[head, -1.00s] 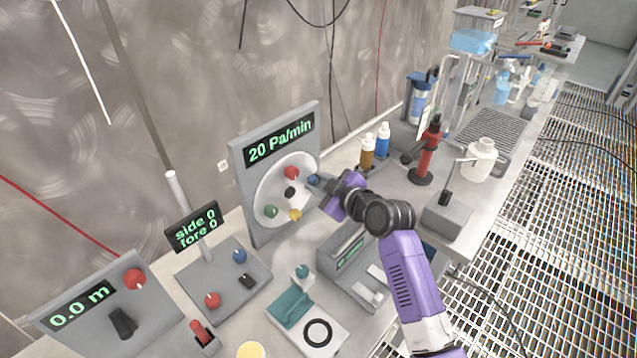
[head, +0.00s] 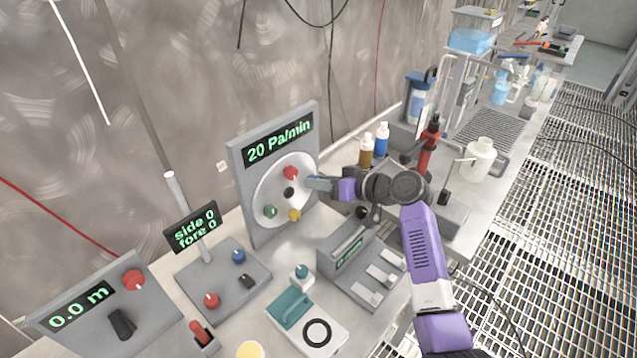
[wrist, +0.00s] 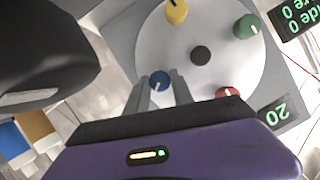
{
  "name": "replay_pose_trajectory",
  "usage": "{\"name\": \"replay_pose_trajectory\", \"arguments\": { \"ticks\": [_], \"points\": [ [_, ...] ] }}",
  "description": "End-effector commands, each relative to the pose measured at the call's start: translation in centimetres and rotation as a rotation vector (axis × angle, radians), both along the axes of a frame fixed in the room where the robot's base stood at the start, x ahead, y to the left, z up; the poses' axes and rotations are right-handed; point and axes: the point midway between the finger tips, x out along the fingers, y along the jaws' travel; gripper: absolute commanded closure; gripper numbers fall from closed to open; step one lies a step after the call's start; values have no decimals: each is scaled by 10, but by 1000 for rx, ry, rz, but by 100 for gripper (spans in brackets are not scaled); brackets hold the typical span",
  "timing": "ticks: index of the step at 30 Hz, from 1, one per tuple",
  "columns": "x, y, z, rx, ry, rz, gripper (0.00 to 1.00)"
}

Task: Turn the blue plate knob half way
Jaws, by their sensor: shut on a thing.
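The round white plate (head: 270,192) is on an upright grey panel under a "20 Pa/min" display. The blue plate knob (wrist: 160,80) shows in the wrist view between my fingertips, with a white mark on its face. My gripper (wrist: 161,86) is shut on it. In the head view my gripper (head: 312,182) reaches the plate's right edge from the right and hides most of the blue knob. The plate also carries a red knob (head: 291,173), a green knob (head: 270,211), a yellow knob (head: 294,215) and a black centre knob (head: 289,193).
A grey panel with "side 0 fore 0" (head: 196,228) and a "0.0 m" panel (head: 85,308) stand at left. A grey box with switches (head: 362,270) sits below my arm. Brown (head: 366,150) and blue (head: 382,139) bottles and a red device (head: 429,145) stand behind.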

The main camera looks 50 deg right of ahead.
Motion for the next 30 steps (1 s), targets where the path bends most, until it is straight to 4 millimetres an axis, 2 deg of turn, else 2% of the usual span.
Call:
{"name": "replay_pose_trajectory", "arguments": {
  "ticks": [15, 21, 30],
  "points": [
    [0, -3, -4, 456, 18, 0, 100],
    [0, -3, -4, 570, 22, -1, 100],
    [0, -3, -5, 653, 25, 0, 100]
  ]
}}
